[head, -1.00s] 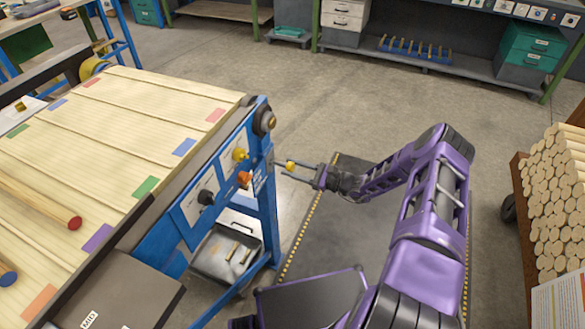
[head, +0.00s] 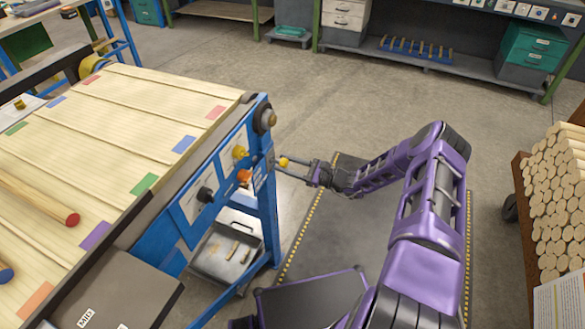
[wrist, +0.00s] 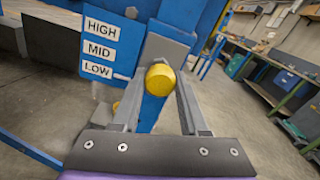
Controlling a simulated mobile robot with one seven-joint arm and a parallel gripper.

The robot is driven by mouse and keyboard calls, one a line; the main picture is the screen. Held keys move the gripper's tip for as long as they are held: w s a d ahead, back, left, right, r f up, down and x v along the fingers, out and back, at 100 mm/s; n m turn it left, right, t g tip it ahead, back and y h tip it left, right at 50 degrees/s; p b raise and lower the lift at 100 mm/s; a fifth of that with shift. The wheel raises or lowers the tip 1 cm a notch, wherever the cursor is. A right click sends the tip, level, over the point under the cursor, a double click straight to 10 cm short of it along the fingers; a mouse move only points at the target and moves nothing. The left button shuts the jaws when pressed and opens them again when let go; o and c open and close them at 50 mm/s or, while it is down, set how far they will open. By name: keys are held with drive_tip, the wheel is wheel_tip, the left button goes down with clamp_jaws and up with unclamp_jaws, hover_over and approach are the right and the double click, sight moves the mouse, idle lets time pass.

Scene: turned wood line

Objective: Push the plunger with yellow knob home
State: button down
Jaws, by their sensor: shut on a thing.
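The plunger's round yellow knob (head: 283,162) sticks out from the right end of the blue machine frame, near the top of its leg. In the wrist view the yellow knob (wrist: 160,79) sits between the two fingers of my gripper (wrist: 161,88), in front of a grey block on the blue post. My gripper (head: 281,167) is shut on the knob, its fingers pointing left at the frame. The plunger's rod is mostly hidden behind the knob and fingers.
A HIGH, MID, LOW label plate (wrist: 101,48) is close left of the fingers. The machine's side panel carries another yellow knob (head: 240,152), an orange knob (head: 244,176) and a black knob (head: 206,195). A grey bin (head: 227,258) stands below. Floor behind my arm is clear.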

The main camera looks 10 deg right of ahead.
drive_tip(key=shift+w+a, duration=0.25)
drive_tip(key=shift+a, duration=0.2)
drive_tip(key=shift+c, duration=2.2)
unclamp_jaws()
drive_tip(key=shift+w+a, duration=0.1)
drive_tip(key=v, duration=1.7)
drive_tip(key=shift+d, duration=0.2)
